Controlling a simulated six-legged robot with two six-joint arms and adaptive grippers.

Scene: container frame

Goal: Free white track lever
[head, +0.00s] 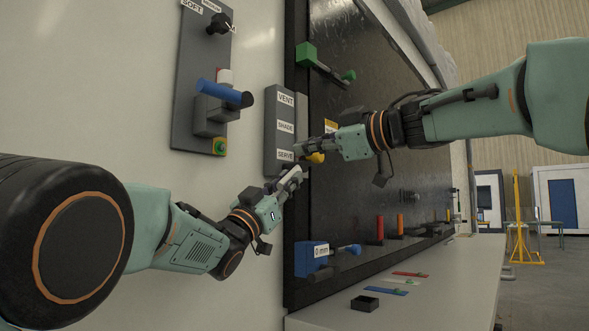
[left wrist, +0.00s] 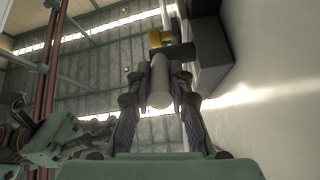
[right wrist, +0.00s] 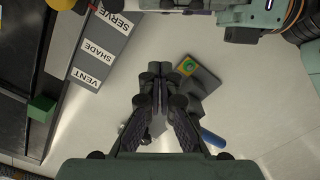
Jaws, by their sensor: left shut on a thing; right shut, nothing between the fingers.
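The white lever (left wrist: 160,82) is a pale rounded handle between the fingers of my left gripper (left wrist: 160,98), which is shut on it. In the head view my left gripper (head: 292,177) is at the lower end of the grey track plate (head: 270,130) labelled VENT, SHADE and SERVE, near SERVE. My right gripper (head: 306,150) is shut and empty just above and right of it. In the right wrist view its fingertips (right wrist: 158,88) meet with nothing between them. A yellow knob (head: 316,157) shows just beyond; it also shows in the left wrist view (left wrist: 158,38). The lever's base is mostly hidden.
A grey panel (head: 185,115) with a blue handle (head: 220,92) is at upper left. The dark board (head: 380,130) carries a green clamp (head: 306,54) and a blue block (head: 311,258). Below, a bench (head: 440,275) holds a small black tray (head: 365,303).

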